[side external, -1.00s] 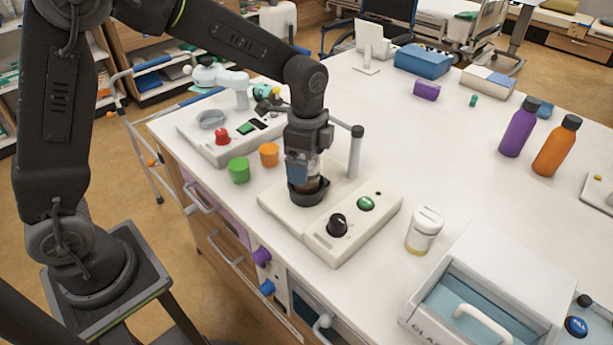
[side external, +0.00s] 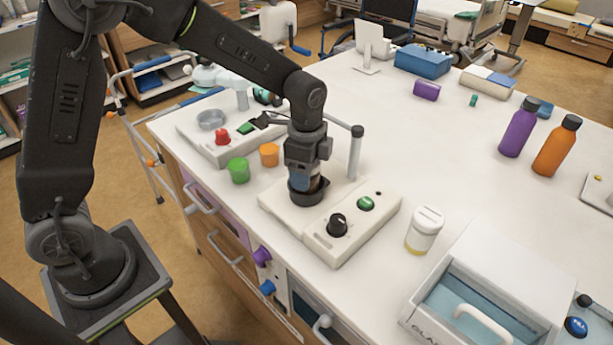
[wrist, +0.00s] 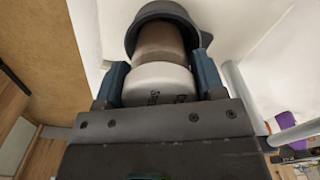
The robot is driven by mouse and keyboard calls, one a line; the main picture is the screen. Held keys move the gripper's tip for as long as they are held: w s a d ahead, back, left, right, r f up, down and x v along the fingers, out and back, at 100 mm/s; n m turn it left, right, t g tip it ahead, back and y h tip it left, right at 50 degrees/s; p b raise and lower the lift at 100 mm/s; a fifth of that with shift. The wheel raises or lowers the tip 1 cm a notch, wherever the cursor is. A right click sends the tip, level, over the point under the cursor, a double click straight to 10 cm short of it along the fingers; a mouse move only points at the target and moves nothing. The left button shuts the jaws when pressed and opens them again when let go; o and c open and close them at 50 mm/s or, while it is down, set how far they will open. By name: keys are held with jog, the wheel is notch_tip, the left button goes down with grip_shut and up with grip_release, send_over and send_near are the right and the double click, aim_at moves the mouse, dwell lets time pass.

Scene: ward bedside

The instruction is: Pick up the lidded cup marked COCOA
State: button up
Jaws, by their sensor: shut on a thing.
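My gripper (side external: 306,178) points straight down over the pale machine with the dark round holder (side external: 307,193). In the wrist view its two blue-grey fingers (wrist: 160,78) are shut on a brown cup with a white lid (wrist: 158,77). The cup's lower end sits inside the dark holder, which also shows in the wrist view (wrist: 165,12). Dark lettering on the lid is partly cut off by my gripper, so I cannot read it as COCOA. In the side view my gripper hides most of the cup.
A white post (side external: 355,152) stands close behind my gripper. The machine has a black knob (side external: 337,225) and a green button (side external: 365,203). A white-lidded jar (side external: 424,232) stands to the right. The table's middle is clear.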

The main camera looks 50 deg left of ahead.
jog(key=shift+c, duration=0.8)
